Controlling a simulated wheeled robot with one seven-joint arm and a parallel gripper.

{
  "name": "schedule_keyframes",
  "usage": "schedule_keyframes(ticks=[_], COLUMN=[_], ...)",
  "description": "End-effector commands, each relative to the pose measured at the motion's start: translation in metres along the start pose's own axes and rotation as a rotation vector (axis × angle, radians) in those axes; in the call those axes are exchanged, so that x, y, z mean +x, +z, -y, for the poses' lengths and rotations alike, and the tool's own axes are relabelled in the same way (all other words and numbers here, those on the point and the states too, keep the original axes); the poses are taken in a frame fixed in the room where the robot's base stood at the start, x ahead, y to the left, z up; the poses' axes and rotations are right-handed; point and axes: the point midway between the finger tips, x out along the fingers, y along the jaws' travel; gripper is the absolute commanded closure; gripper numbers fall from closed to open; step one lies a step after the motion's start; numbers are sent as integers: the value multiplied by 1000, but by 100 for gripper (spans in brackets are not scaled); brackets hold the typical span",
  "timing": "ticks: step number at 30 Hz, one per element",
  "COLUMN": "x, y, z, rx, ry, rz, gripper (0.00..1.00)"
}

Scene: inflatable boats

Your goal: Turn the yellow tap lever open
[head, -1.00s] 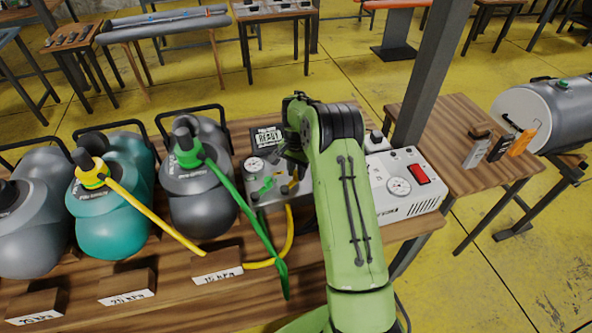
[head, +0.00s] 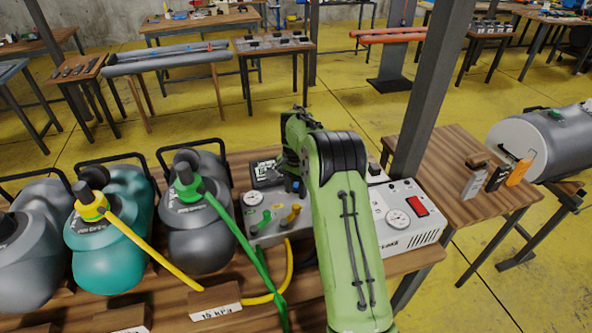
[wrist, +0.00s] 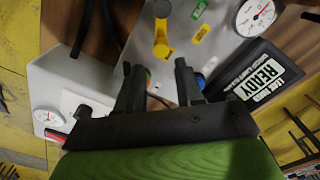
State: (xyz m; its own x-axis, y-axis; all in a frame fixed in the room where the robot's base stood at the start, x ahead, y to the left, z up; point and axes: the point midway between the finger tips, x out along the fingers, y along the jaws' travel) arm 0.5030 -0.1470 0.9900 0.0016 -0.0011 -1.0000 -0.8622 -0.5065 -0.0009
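The yellow tap lever (head: 292,213) stands on the grey valve box (head: 262,238), right of a green tap lever (head: 258,222). In the wrist view the yellow lever (wrist: 162,42) lies just beyond my fingertips, and the green lever (wrist: 199,9) is near the top edge. My gripper (wrist: 158,75) has its two dark fingers apart with a clear gap and nothing held between them. It appears apart from the yellow lever. In the head view my green arm hides most of the gripper and the box's right side.
A gauge (head: 252,197) sits on the box, with a black "READY" sign (wrist: 262,75) beside it. A white unit with a red switch (head: 415,207) stands to the right. Grey and teal pumps (head: 115,225) stand left. Yellow and green hoses (head: 262,265) cross the bench front.

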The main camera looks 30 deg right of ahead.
Motion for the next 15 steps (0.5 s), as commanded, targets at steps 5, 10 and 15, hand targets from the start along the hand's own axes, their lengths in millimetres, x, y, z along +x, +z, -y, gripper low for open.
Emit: schedule_keyframes(ticks=[5, 10, 15], x=[-53, -83, -91], y=[0, 0, 0], z=[1, 0, 0], rx=[-1, -1, -1], ry=[-3, -1, 0], rz=[-4, -2, 0], gripper=[63, 63, 63])
